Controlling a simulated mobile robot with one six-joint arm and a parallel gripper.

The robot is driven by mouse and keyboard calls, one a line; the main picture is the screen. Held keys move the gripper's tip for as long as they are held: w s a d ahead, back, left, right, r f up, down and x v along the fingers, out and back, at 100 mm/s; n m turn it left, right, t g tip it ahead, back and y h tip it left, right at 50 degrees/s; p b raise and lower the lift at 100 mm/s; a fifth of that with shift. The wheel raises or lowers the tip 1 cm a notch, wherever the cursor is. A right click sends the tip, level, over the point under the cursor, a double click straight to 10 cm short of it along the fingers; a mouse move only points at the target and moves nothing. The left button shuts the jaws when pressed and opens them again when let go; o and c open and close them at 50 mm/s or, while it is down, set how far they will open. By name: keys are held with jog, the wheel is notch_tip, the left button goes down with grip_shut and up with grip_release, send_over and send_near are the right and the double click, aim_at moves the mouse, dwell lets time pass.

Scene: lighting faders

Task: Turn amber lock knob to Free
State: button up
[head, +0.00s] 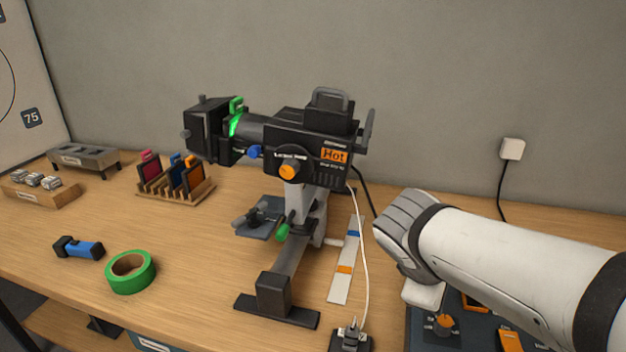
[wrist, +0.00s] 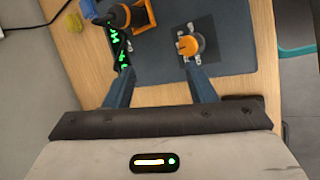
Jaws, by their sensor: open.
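An amber knob (wrist: 188,45) on a round grey base sits on a dark panel (wrist: 228,62) in the wrist view. Pale marks lie around its base, too small to read. An amber knob (head: 445,322) also shows on the dark panel at the bottom right of the head view. My gripper (wrist: 160,76) is open and empty. Its right finger points just below the knob, and its left finger is well to the left. The knob is not between the fingers. In the head view my arm hides the fingers. Another amber knob (head: 288,172) is on the lamp's side.
The black lamp (head: 310,135) stands on a stand (head: 273,293) mid-table. A green tape roll (head: 130,272), a blue flashlight (head: 78,248) and a filter rack (head: 176,188) lie left. A black and orange object (wrist: 130,15) and green lit marks (wrist: 118,50) are near the left finger.

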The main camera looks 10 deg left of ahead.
jog(key=w+a+r+n+t+h+b, duration=0.1)
jog(key=w+a+r+n+t+b, duration=0.15)
jog(key=w+a+n+t, duration=0.4)
jog(key=n+t+y+b, duration=0.5)
jog(key=n+t, duration=0.2)
jog(key=n, duration=0.8)
send_near(287, 171)
jog(key=w, duration=0.8)
jog(key=shift+w+d+r+b, duration=0.1)
jog(key=shift+w+r+b, duration=0.05)
jog(key=shift+w+b, duration=0.25)
jog(key=c, duration=1)
